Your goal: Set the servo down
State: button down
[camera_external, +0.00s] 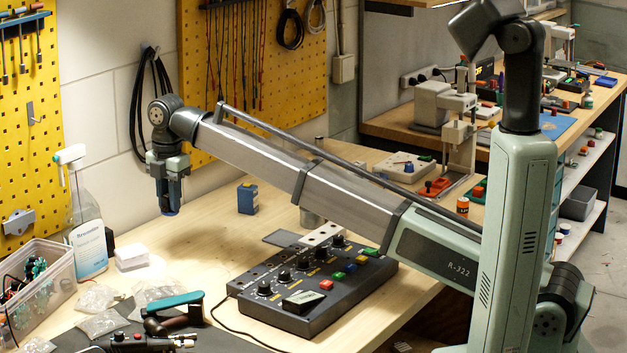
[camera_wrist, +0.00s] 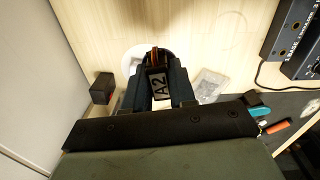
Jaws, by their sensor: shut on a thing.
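The servo (camera_wrist: 158,84) is a small dark block with a white "A2" label and orange-red at its far end. It sits between the two dark fingers of my gripper (camera_wrist: 160,92), which is shut on it. In the external view my gripper (camera_external: 168,188) points down at the left, above the bench. The blue lower end of the servo (camera_external: 170,210) shows below the fingers. It appears clear of the bench top (camera_external: 205,235). The fingers hide much of the servo.
A spray bottle (camera_external: 88,235), white box (camera_external: 132,258) and clear parts bin (camera_external: 38,285) stand at the left. A blue box (camera_external: 248,198) stands right of my gripper. A control panel (camera_external: 315,285) lies in front. Bare wood lies between.

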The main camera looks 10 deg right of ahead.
jog(key=s+d+f, duration=0.1)
jog(key=s+d, duration=0.5)
jog(key=d, duration=0.1)
jog(key=shift+m, duration=0.6)
jog(key=shift+a+f, duration=0.1)
jog(key=shift+f, duration=5.1)
jog(key=shift+f, duration=0.1)
jog(key=c, duration=0.9)
grip_release()
notch_tip(320, 180, up, 12)
jog(key=shift+r, duration=0.15)
